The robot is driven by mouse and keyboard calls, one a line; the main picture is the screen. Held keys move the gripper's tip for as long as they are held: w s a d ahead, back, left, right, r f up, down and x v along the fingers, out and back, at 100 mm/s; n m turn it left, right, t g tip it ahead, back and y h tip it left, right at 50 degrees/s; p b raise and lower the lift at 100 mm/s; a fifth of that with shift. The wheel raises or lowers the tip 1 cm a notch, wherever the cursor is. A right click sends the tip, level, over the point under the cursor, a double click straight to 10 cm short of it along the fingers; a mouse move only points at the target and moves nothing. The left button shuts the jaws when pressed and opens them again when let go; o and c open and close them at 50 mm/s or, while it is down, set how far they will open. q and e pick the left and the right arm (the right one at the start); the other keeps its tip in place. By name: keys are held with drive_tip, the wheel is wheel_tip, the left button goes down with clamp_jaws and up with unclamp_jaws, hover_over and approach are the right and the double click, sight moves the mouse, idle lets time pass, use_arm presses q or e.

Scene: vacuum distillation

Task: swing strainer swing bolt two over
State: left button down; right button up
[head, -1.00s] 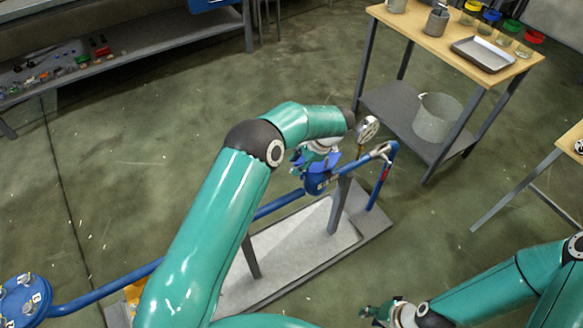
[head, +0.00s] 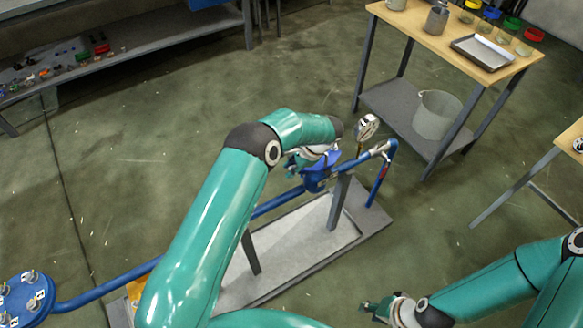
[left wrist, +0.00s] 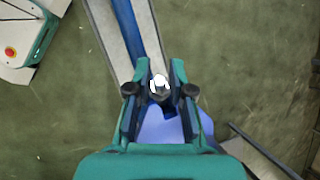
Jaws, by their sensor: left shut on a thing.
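The blue strainer (head: 318,183) sits in the blue pipe run in the middle of the head view, partly hidden by my left arm. My left gripper (head: 308,165) is at its near upper side. In the left wrist view my left gripper (left wrist: 160,90) is shut on a small silver piece, seemingly the swing bolt (left wrist: 160,83), between its fingertips. A light blue strainer part (left wrist: 165,128) shows just below the fingers. Which way the bolt leans is too small to tell. My right gripper (head: 376,309) hangs low at the front, far from the strainer; its fingers are too small to judge.
A gauge (head: 367,127) stands on the pipe close to my left wrist. The pipe runs left to a blue flange (head: 25,297) with several bolts. A grey skid base (head: 296,245) lies below. A wooden-topped table (head: 420,32) stands at the back right. Open floor surrounds the skid.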

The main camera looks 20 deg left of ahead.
use_arm(q)
drive_tip(key=shift+w+d+f+g+y+b, duration=0.1)
drive_tip(key=shift+w+f+g+y+b, duration=0.15)
drive_tip(key=shift+b, duration=0.9)
drive_tip(key=shift+d+r+b, duration=0.15)
drive_tip(key=shift+r+b, duration=0.2)
drive_tip(key=shift+b, duration=0.1)
drive_tip(key=shift+r+g+y, duration=0.15)
drive_tip(key=shift+g+y, duration=0.1)
drive_tip(key=c, duration=1.2)
unclamp_jaws()
drive_tip(key=shift+s, duration=0.1)
drive_tip(key=shift+c, duration=0.2)
drive_tip(key=v, duration=1.2)
